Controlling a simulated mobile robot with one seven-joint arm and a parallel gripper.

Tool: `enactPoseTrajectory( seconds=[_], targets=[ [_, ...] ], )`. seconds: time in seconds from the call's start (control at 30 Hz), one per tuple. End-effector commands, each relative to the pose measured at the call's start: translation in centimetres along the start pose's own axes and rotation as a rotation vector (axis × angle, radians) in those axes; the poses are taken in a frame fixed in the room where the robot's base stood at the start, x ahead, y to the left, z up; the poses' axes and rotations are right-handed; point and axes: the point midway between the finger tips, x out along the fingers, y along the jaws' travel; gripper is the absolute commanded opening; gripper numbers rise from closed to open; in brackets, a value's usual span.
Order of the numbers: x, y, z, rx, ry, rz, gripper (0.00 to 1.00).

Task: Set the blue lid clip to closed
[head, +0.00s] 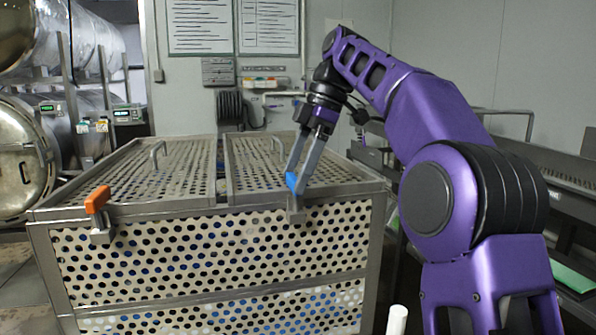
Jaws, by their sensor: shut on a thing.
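The blue lid clip (291,182) sits on the front edge of the perforated metal crate (207,205), right of its middle. Below the clip is its small grey metal mount (296,212). My gripper (291,178) reaches down from above with its long grey fingers at the blue clip and is shut on it. The fingers partly hide the clip, so its exact angle is hard to tell. An orange lid clip (97,200) stands on the same front edge at the left, tilted up above its own mount.
The perforated lid has two panels with raised handles (157,155). Large steel autoclave vessels (25,160) stand at the far left. A conveyor or rail structure (540,185) runs along the right. A white post top (397,318) shows at the lower front.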

Motion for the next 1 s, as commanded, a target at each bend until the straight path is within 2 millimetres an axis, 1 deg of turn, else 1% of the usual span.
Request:
enactPoseTrajectory(
  seconds=[0.47,0.5,1.0],
  targets=[
    [-0.11,0.02,-0.07,-0.014,0.0,-0.001,0.38],
    [-0.1,0.02,-0.07,-0.014,0.0,-0.001,0.99],
    [-0.06,-0.03,-0.01,0.001,-0.001,0.001,1.0]
  ],
)
